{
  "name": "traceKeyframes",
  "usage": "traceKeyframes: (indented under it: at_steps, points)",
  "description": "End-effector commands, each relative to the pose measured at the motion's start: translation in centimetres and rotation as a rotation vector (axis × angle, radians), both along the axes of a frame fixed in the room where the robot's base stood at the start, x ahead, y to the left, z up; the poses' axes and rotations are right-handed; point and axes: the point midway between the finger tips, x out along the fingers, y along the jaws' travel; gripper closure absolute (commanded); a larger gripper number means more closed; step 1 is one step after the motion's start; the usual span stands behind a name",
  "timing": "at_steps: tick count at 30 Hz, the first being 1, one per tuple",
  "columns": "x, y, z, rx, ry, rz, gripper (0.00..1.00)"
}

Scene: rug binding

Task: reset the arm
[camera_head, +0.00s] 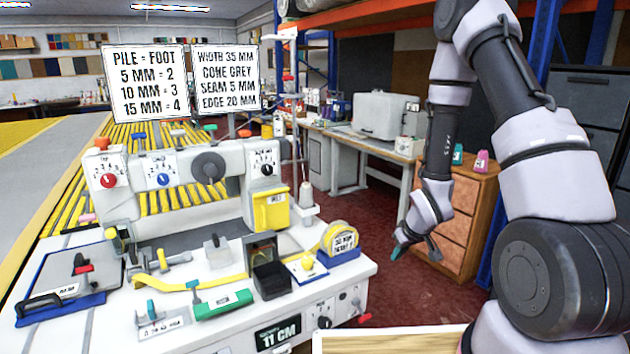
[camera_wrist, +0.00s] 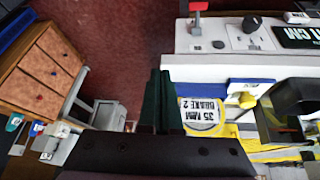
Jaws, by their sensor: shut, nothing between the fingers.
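My gripper (camera_head: 402,248) hangs from my raised, bent arm at the right of the head view, over the red floor between the sewing machine's table and the wooden drawer cabinet. In the wrist view my gripper's dark green fingers (camera_wrist: 160,100) are together, with nothing held between them. The gripper touches nothing that I can see. The binding machine (camera_head: 180,180) stands on its white table (camera_head: 330,270) to the left of the gripper.
The wooden drawer cabinet (camera_head: 465,215) stands behind my arm, with small bottles (camera_head: 481,161) on top. A blue-based tape roll (camera_head: 340,240) sits at the white table's right edge, nearest my gripper. A grey workbench (camera_head: 375,145) is behind. Red floor (camera_head: 410,290) between them is clear.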

Motion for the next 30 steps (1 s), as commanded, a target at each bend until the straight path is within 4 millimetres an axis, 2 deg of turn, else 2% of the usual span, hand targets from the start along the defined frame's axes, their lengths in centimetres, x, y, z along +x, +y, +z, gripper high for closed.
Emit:
traceKeyframes:
  at_steps: [1, 6, 11, 14, 21, 27, 30]
  points:
    - [0.9, -0.4, 2.6, 0.0, -0.017, -0.029, 1.0]
    - [1.7, -1.7, 10.1, 0.012, -0.031, -0.14, 1.0]
    - [0.9, -2.5, 17.1, 0.043, -0.041, -0.24, 1.0]
    - [-0.2, -2.8, 21.3, 0.073, -0.049, -0.301, 1.0]
    - [-5.0, -2.9, 30.5, 0.171, -0.059, -0.43, 1.0]
    - [-10.7, -2.3, 36.7, 0.278, -0.061, -0.516, 1.0]
    - [-13.7, -1.9, 39.0, 0.331, -0.057, -0.546, 1.0]
